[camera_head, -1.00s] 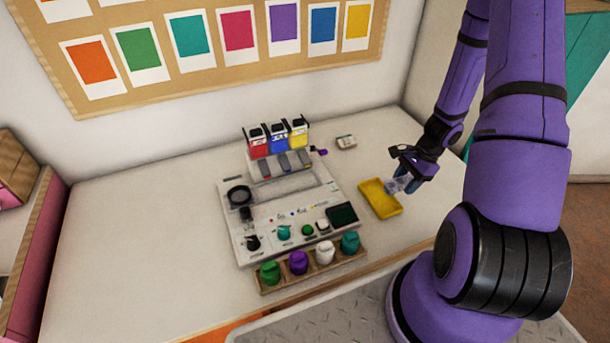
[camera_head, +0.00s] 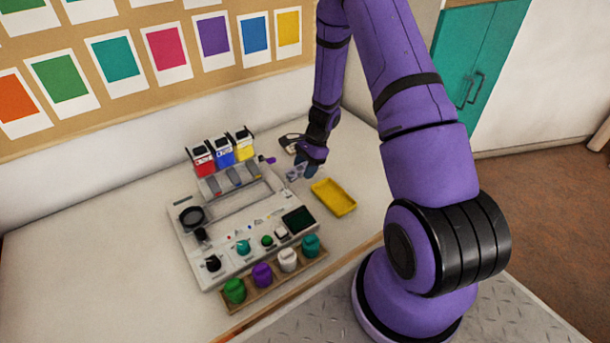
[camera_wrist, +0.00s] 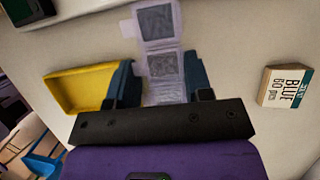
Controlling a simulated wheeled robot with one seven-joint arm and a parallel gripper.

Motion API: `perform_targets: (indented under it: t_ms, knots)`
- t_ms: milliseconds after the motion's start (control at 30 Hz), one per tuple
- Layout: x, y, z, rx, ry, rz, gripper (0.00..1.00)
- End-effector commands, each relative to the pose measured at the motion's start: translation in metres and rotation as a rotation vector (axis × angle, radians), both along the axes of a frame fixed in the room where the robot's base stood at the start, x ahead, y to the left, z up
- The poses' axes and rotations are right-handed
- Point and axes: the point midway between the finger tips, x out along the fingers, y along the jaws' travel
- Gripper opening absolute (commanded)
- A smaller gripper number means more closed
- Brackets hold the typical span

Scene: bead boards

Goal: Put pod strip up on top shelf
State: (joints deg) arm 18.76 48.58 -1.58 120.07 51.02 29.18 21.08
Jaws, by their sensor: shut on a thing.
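The pod strip is a clear, pale strip with dark square cells (camera_wrist: 158,62). It is in my gripper in the wrist view, sticking out beyond the fingertips. In the head view the strip (camera_head: 295,173) is small, above the table between the white machine and the yellow tray. My gripper (camera_head: 304,170) points down there; in the wrist view its two dark blue fingers (camera_wrist: 160,82) are shut on the strip's near end. I cannot make out a top shelf in the current views.
The yellow tray (camera_head: 334,197) looks empty. The white machine (camera_head: 186,238) carries red, blue and yellow containers; a rack of coloured jars (camera_head: 238,305) stands in front. A small box marked BLUE (camera_wrist: 287,87) lies near my gripper. A teal cabinet (camera_head: 478,62) stands at right.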

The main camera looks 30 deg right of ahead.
Motion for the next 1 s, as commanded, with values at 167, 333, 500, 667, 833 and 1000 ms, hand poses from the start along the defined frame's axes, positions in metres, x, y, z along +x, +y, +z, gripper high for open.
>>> perform_targets:
  t_ms: [167, 333, 500, 667, 833, 1000]
  knots:
    - [-0.001, 0.000, -0.019, 0.001, 0.003, -0.001, 0.21]
    - [0.000, -0.001, -0.034, 0.000, 0.000, -0.001, 0.21]
    - [0.000, -0.001, -0.034, -0.001, -0.001, 0.000, 0.21]
    - [0.000, -0.001, -0.036, 0.000, 0.000, 0.000, 0.21]
    - [0.000, -0.001, -0.036, -0.001, 0.000, 0.000, 0.57]
    - [0.000, -0.001, -0.036, -0.001, 0.000, 0.000, 0.57]
